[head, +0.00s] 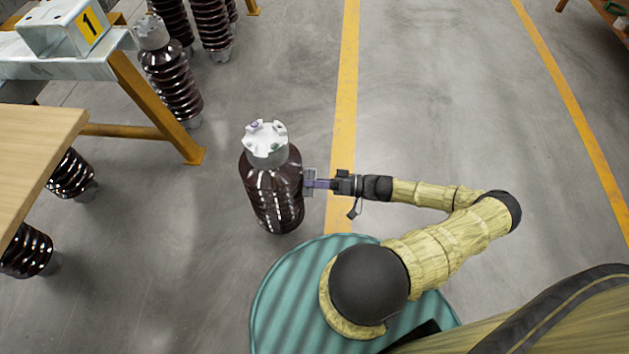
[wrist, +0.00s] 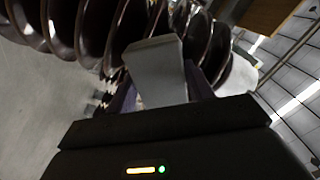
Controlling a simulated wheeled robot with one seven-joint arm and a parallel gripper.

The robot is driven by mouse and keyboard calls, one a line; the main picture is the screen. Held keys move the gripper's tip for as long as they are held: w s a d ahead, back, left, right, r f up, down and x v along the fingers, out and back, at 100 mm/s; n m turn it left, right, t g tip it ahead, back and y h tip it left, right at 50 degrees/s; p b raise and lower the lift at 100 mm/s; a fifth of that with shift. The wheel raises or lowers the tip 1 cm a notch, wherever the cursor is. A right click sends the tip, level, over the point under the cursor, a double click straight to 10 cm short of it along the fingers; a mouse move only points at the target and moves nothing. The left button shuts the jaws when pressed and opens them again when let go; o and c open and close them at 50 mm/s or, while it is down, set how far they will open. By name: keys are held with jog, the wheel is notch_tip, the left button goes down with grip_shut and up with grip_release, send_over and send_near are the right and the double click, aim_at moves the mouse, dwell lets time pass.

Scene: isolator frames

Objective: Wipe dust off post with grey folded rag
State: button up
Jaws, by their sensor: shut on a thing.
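The post (head: 272,190) is a dark brown ribbed insulator with a pale metal cap, standing upright on the floor in the middle of the head view. Its glossy ribs (wrist: 82,30) fill the top of the wrist view. My gripper (head: 314,184) is at the right side of the post. It is shut on the grey folded rag (wrist: 157,70), which sits between the fingers in the wrist view and is against or very close to the ribs. Whether it presses on them I cannot tell. Light patches show on the post; dust or reflection, I cannot tell.
A galvanised beam with a block marked 1 (head: 75,27) rests on a yellow trestle (head: 150,105) at upper left. A wooden tabletop (head: 35,155) is at left. Other brown insulators (head: 172,85) stand behind. Grey floor right of the yellow line (head: 345,90) is open.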

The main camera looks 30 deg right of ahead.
aim_at(313, 176)
jog(key=shift+a+f+b, duration=0.15)
jog(key=shift+f+b, duration=1.05)
jog(key=shift+f, duration=0.55)
jog(key=shift+r, duration=0.1)
jog(key=shift+r+p, duration=1.5)
jog(key=shift+r, duration=0.25)
jog(key=shift+r, duration=0.1)
jog(key=shift+w+r+p, duration=0.1)
jog(key=shift+r+p, duration=1.4)
jog(key=shift+r, duration=0.2)
jog(key=shift+a, duration=0.1)
